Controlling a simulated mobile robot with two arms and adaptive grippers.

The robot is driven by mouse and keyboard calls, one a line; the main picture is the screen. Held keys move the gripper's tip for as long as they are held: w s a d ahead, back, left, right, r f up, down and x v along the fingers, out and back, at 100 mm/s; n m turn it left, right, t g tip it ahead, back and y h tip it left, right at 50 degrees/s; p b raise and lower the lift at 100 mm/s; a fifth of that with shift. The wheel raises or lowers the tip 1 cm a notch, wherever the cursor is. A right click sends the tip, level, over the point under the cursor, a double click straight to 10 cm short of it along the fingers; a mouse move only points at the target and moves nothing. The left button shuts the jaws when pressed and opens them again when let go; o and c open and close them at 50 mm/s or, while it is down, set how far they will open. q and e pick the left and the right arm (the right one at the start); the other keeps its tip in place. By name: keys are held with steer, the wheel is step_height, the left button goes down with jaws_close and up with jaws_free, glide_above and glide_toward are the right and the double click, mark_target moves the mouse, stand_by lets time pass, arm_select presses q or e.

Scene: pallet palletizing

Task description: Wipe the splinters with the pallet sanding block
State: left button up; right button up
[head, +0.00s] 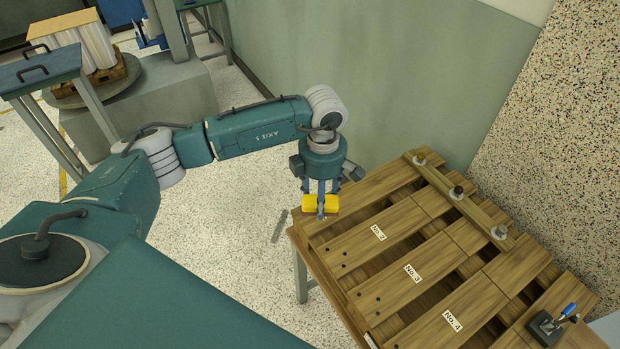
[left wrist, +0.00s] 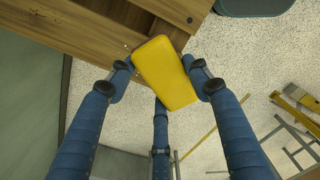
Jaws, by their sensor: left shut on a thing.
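The yellow sanding block (head: 307,204) is in my left gripper (head: 321,208), at the left corner of the wooden pallet (head: 395,225). In the left wrist view the block (left wrist: 165,73) sits between the blue fingers of the left gripper (left wrist: 160,85), which are shut on it. The block is over the end of a pallet board and partly past its edge; I cannot tell whether it touches the wood. The boards carry labels No. 2, No. 3 and No. 4. Small dark spots show near the board ends; I cannot make out splinters. My right gripper is not in view.
A cross beam (head: 462,196) with several knobs runs along the pallet's far side. A dark device with a blue handle (head: 567,311) stands at the right. The pallet rests on a legged table. A green wall (head: 390,70) is close behind; speckled floor is open at left.

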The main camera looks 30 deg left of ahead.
mark_target(310, 197)
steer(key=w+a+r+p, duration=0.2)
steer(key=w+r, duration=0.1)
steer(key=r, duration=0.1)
arm_select(q)
steer(key=a+f+n, duration=0.1)
steer(key=n, duration=0.1)
steer(key=w+a+f+n, duration=0.1)
steer(key=n, duration=0.1)
steer(key=w+a+f+n, duration=0.1)
steer(key=a+n, duration=0.1)
steer(key=shift+n, duration=0.3)
steer(key=shift+s+d+f+b, duration=0.1)
steer(key=shift+f+b, duration=0.45)
steer(key=shift+b, duration=0.05)
step_height(310, 197, down, 3)
steer(key=shift+r+b, duration=0.2)
steer(key=shift+b, duration=0.7)
steer(key=shift+f+b, duration=0.4)
steer(key=shift+f, duration=0.25)
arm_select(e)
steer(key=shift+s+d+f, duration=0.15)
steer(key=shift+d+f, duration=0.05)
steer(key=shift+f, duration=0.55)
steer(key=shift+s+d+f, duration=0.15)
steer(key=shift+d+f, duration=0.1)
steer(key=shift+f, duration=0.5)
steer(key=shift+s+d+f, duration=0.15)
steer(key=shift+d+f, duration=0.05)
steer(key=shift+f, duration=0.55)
